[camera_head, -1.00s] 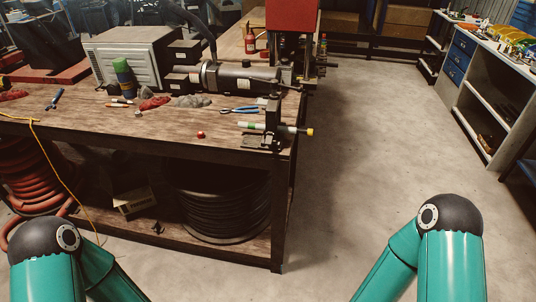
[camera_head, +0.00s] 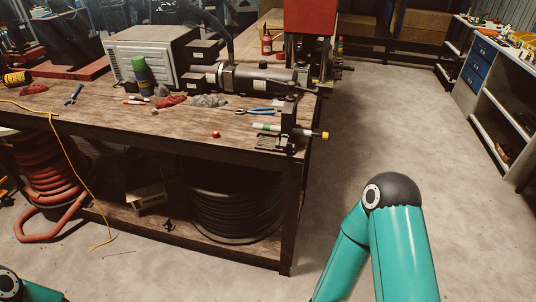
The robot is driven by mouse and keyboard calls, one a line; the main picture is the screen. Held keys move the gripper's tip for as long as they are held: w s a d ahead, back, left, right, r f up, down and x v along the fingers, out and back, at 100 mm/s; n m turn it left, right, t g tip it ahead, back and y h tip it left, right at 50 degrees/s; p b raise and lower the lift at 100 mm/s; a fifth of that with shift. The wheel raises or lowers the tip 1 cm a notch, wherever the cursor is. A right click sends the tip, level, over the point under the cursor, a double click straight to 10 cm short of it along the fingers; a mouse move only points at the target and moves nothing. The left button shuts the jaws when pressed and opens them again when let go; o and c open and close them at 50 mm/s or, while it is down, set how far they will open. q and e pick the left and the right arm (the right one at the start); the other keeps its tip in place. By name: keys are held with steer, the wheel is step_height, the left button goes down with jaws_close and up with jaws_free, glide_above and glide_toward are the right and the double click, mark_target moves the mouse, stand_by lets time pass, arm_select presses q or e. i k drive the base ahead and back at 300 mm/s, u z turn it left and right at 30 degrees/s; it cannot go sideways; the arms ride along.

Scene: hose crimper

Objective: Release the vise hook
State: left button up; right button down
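The vise (camera_head: 288,124) is a small dark upright clamp at the right front corner of the wooden workbench (camera_head: 110,122). A pale rod with a green band (camera_head: 266,127) and a yellow-tipped end (camera_head: 325,135) pass across it. The hook cannot be told apart from the vise body at this size. My teal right arm shows at the lower right, in front of the bench and on the floor side. Only a small part of my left arm shows at the lower left corner. Neither gripper is in view.
A red machine (camera_head: 310,17) and a dark cylinder (camera_head: 257,80) stand behind the vise. Blue pliers (camera_head: 256,111) and a red cap (camera_head: 216,134) lie near it. A black hose coil (camera_head: 236,208) sits on the lower shelf. The floor (camera_head: 395,115) right of the bench is clear.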

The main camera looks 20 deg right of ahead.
mark_target(283, 143)
steer(key=u, duration=0.1)
steer(key=i, duration=1)
steer(key=z, duration=0.1)
